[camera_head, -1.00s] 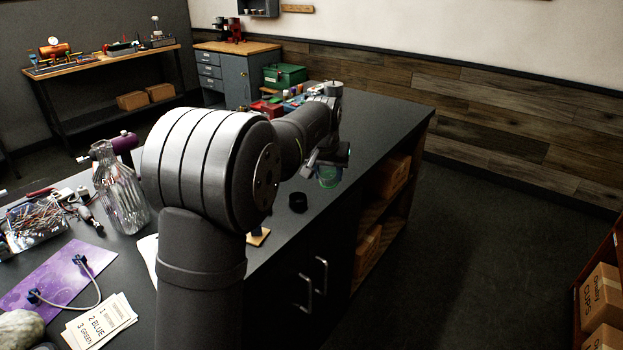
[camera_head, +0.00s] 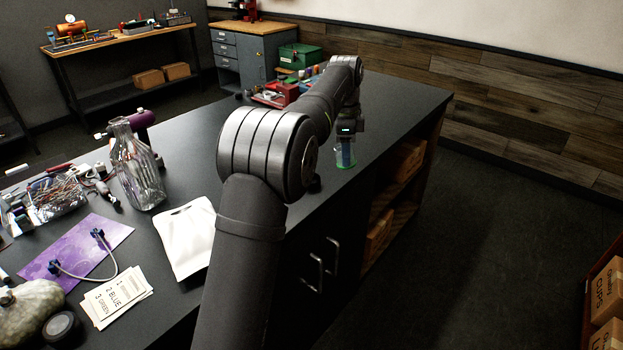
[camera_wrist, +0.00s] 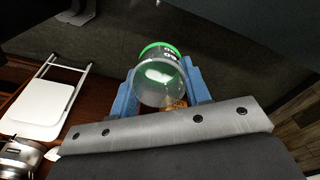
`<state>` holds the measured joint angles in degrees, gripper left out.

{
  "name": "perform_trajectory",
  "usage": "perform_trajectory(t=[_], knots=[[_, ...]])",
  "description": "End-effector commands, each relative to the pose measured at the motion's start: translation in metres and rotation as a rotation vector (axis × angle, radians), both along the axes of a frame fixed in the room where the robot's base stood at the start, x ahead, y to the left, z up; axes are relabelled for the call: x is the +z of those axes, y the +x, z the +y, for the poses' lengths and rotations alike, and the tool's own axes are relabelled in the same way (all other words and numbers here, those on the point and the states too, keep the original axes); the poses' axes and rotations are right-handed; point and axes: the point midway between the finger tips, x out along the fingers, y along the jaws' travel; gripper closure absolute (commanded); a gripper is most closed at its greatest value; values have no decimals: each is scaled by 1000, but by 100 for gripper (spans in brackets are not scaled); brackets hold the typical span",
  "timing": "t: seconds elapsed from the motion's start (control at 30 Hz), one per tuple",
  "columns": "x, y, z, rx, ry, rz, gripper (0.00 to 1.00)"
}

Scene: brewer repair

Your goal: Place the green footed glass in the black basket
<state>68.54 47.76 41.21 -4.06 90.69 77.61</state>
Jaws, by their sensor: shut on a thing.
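The green footed glass is clear with a bright green rim. In the wrist view the glass (camera_wrist: 158,85) is between the two blue fingers of my gripper (camera_wrist: 162,78), which is shut on it. In the head view my gripper (camera_head: 346,138) points down at the right edge of the dark counter, with the glass (camera_head: 344,160) at its fingertips. Whether the glass touches the counter cannot be told. I cannot make out the black basket in either view; my arm hides part of the counter.
The dark counter (camera_head: 400,110) is clear beyond my gripper. Red trays (camera_head: 278,93) and a green toolbox (camera_head: 300,57) are further back. Open floor is on the right.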

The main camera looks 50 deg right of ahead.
Motion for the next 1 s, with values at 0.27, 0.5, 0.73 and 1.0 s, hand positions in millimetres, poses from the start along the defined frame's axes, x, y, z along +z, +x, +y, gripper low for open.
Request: perform_trajectory(t=[0.27,0.5,0.73,1.0], knots=[[2,-1,-1,-477,33,-105,84],[4,-1,-1,-816,26,-191,84],[3,1,-1,-964,15,-229,84],[-25,49,-1,-977,15,-232,84]])
